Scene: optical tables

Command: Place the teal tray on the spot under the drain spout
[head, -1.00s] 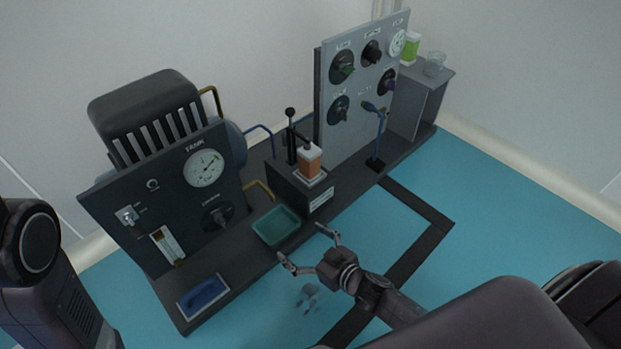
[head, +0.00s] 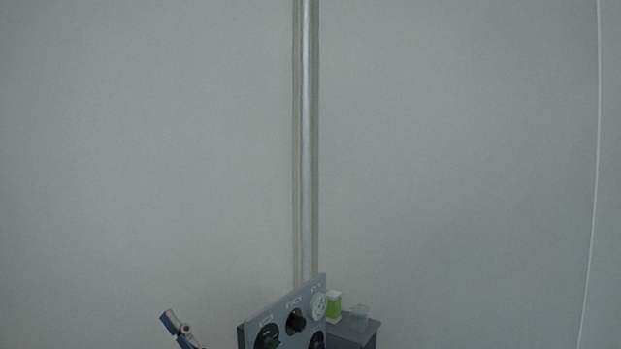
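The teal tray is not in view now, and neither is the spot under the drain spout. The head view looks high, mostly at bare wall. I can make out neither gripper for certain. A small blue and dark jointed piece (head: 178,328) shows at the bottom edge, left of the grey panel; I cannot tell what it is. Whether either gripper holds anything is hidden.
The top of the grey panel (head: 280,307) with dark knobs and a round white dial (head: 318,306) shows at the bottom. Behind it, a green and white container (head: 334,304) and a clear glass (head: 359,314) stand on a grey cabinet (head: 362,330).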

